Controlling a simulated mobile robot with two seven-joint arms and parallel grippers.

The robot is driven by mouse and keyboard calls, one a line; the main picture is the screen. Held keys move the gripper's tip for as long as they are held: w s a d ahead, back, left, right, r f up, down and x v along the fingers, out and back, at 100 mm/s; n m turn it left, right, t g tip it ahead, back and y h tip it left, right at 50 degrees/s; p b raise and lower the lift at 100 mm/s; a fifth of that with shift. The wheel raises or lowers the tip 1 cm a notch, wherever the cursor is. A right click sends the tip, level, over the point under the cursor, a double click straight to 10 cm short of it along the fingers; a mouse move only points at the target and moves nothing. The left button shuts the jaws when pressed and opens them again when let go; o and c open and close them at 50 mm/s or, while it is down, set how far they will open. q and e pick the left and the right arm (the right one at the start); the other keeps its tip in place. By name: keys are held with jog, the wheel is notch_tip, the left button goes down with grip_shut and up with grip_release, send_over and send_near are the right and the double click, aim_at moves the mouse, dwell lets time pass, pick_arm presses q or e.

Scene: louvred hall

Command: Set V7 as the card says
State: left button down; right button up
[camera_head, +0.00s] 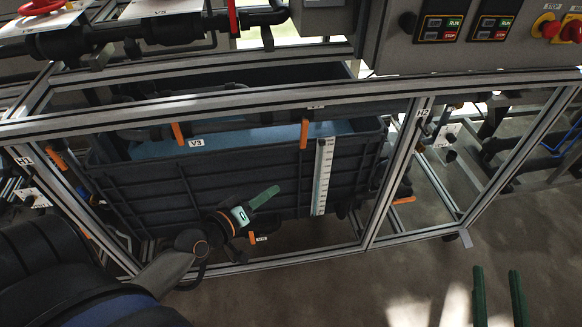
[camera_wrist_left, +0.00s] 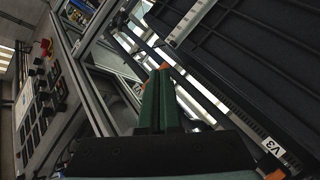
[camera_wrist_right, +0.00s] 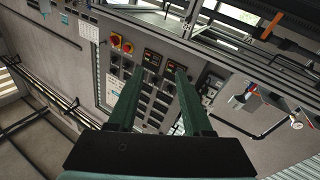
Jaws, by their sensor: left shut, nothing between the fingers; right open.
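My left gripper (camera_head: 276,189) is shut with nothing between its green fingers. It is in front of the dark tank's lower wall. A small orange handle (camera_head: 252,238) with a white tag (camera_head: 262,237) sits low beside its wrist; I cannot read the tag surely. In the left wrist view the shut fingers (camera_wrist_left: 165,72) overlap an orange tip, and a partly hidden white tag (camera_wrist_left: 137,90) is beside them. I cannot tell whether they touch. No tag reads clearly as V7. My right gripper (camera_head: 497,270) is open and empty over the floor at lower right.
The tank (camera_head: 130,195) stands behind an aluminium frame (camera_head: 395,190). A V3 tag (camera_head: 197,142) and orange handles (camera_head: 304,133) are along its top, with a scale strip (camera_head: 322,178) in front. A control panel (camera_head: 470,35) is above right. Floor at lower right is clear.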

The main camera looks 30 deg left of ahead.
pick_arm(q)
jog(key=w+a+r+n+t+b, duration=0.1)
jog(key=w+a+n+t+b, duration=0.15)
jog(key=a+n+b, duration=0.4)
pick_arm(e)
notch_tip(320, 180, up, 4)
jog(key=s+n+t+y+p, duration=0.2)
jog(key=s+n+t+y, duration=0.1)
jog(key=y, duration=0.1)
pick_arm(q)
jog(key=n+y+p, duration=0.1)
jog(key=n, duration=0.2)
send_near(304, 135)
jog(key=w+a+f, duration=0.2)
jog(key=w+a, duration=0.2)
jog(key=shift+w+d+f+p, duration=0.15)
jog(key=shift+w+d+p, duration=0.25)
jog(key=shift+w+d, duration=0.85)
pick_arm(e)
notch_tip(304, 135, down, 8)
jog(key=w+m+g+h, duration=0.2)
jog(key=w+h, duration=0.1)
jog(key=shift+m+g, duration=0.3)
jog(key=shift+r, duration=0.1)
